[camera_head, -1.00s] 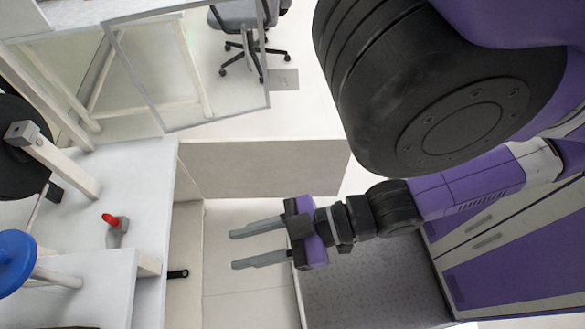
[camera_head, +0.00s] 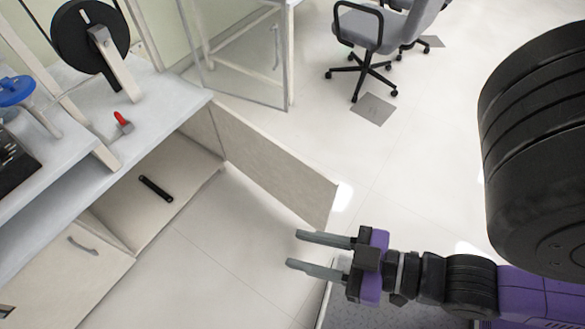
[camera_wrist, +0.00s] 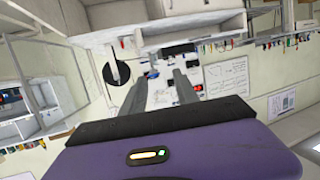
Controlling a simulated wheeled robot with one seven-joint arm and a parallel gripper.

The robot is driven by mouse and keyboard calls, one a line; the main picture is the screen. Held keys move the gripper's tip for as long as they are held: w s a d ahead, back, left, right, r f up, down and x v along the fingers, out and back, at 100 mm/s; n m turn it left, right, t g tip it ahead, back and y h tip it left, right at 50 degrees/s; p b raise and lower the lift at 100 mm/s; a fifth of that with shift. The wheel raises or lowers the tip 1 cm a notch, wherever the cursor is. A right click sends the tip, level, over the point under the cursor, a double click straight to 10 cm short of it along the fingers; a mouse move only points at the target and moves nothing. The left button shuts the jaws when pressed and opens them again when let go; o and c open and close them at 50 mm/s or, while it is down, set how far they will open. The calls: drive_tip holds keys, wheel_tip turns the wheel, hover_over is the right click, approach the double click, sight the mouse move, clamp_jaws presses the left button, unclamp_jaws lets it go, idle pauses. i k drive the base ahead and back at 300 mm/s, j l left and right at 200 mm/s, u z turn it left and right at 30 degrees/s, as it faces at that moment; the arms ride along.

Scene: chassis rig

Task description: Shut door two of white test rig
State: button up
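The white test rig (camera_head: 172,98) stands at the left in the head view. A beige lower cabinet door (camera_head: 275,165) stands wide open, hinged beside an open compartment (camera_head: 150,205). A framed clear door (camera_head: 240,60) on the upper part also stands open. A closed lower door (camera_head: 65,270) with a grey handle (camera_head: 83,246) is at the bottom left. I see no door numbers. My gripper (camera_head: 293,250) is open and empty, in front of the open lower door's free end in the picture and apart from it. Its two fingers also show in the wrist view (camera_wrist: 160,95).
A black bar (camera_head: 155,188) lies in the open compartment. A red-topped switch (camera_head: 123,122), a black reel (camera_head: 90,35) and a blue knob (camera_head: 15,90) are on the rig. An office chair (camera_head: 375,40) stands behind. The floor (camera_head: 205,255) before the rig is clear.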

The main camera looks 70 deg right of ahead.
sight(308, 191)
drive_tip(key=k+l+u, duration=0.1)
drive_tip(key=l, duration=0.3)
drive_tip(key=k+l, duration=0.2)
drive_tip(key=l, duration=0.2)
drive_tip(key=k+l+u, duration=0.15)
drive_tip(key=l, duration=0.25)
drive_tip(key=k+l, duration=0.2)
drive_tip(key=l, duration=0.2)
drive_tip(key=k+l+u, duration=0.15)
drive_tip(key=l, duration=0.25)
drive_tip(key=k+l, duration=0.1)
drive_tip(key=l, duration=0.3)
drive_tip(key=l+u, duration=0.1)
drive_tip(key=l, duration=0.35)
drive_tip(key=k+l, duration=0.15)
drive_tip(key=l, duration=0.25)
drive_tip(key=k+l, duration=0.1)
drive_tip(key=l, duration=0.3)
drive_tip(key=l+u, duration=0.25)
drive_tip(key=l, duration=0.35)
drive_tip(key=l+u, duration=0.25)
drive_tip(key=l, duration=0.35)
